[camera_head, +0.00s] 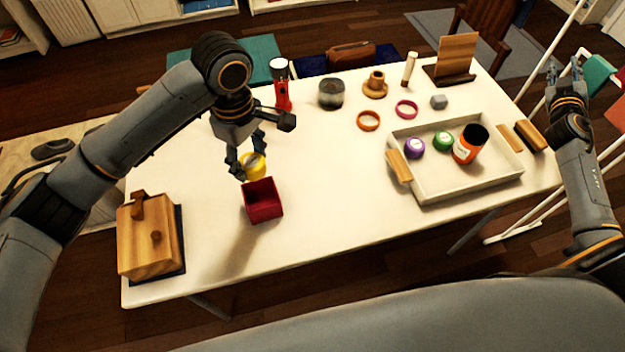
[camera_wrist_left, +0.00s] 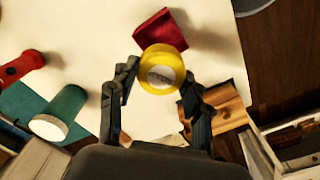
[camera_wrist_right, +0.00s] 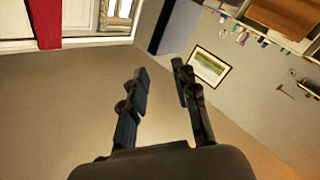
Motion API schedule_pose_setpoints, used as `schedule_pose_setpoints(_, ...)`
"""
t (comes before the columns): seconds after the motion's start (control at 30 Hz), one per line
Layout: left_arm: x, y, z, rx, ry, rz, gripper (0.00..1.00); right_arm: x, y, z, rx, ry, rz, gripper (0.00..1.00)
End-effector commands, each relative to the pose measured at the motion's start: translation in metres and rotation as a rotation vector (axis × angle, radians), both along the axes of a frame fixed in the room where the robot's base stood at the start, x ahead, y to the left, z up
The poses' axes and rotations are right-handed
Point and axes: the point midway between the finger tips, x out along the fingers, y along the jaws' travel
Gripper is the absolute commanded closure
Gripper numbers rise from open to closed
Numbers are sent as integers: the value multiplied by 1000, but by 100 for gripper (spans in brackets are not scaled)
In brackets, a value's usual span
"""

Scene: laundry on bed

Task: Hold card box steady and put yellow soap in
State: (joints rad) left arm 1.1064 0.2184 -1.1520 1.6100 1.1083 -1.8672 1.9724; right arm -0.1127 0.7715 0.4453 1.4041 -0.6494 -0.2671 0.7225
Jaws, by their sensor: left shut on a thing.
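A small dark red open-topped box (camera_head: 264,201), apparently the card box, stands on the white table. It also shows at the top of the left wrist view (camera_wrist_left: 164,32). My left gripper (camera_head: 245,160) is shut on a round yellow piece (camera_head: 256,168), apparently the yellow soap, just behind the box in the head view. In the left wrist view the yellow piece (camera_wrist_left: 151,57) sits between the fingers and overlaps the box's edge; I cannot tell whether they touch. My right gripper (camera_head: 564,70) is open and empty, raised at the far right, away from the box.
A wooden box (camera_head: 150,245) stands at the table's left end. A red flashlight (camera_head: 283,94) and a jar (camera_head: 331,93) stand behind. A white tray (camera_head: 455,190) holds several round items on the right. The front middle of the table is clear.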

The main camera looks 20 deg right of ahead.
Motion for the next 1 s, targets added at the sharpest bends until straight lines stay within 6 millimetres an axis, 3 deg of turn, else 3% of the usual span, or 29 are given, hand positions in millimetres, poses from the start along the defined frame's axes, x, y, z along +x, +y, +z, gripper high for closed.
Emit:
schedule_pose_setpoints(0.1, 0, 0, 0, 0, 0, 0, 83, 47, 52, 20, 3, -56, 175, 71)
schedule_pose_setpoints(0.2, 0, 0, 0, 0, 0, 0, 83, 80, 102, 20, 21, -71, 328, 71)
schedule_pose_setpoints(0.4, 0, 0, 0, 0, 0, 0, 83, 129, 211, 8, 68, -62, 633, 71)
schedule_pose_setpoints(0.5, 0, 0, 0, 0, 0, 0, 83, 143, 269, 1, 96, -44, 791, 71)
schedule_pose_setpoints(0.63, 0, 0, 0, 0, 0, 0, 83, 149, 346, -11, 140, -5, 1001, 71)
schedule_pose_setpoints(0.77, 0, 0, 0, 0, 0, 0, 83, 142, 421, -27, 188, 58, 1217, 71)
schedule_pose_setpoints(0.87, 0, 0, 0, 0, 0, 0, 83, 127, 477, -42, 231, 129, 1385, 71)
schedule_pose_setpoints(1.0, 0, 0, 0, 0, 0, 0, 83, 89, 546, -68, 296, 268, 1620, 71)
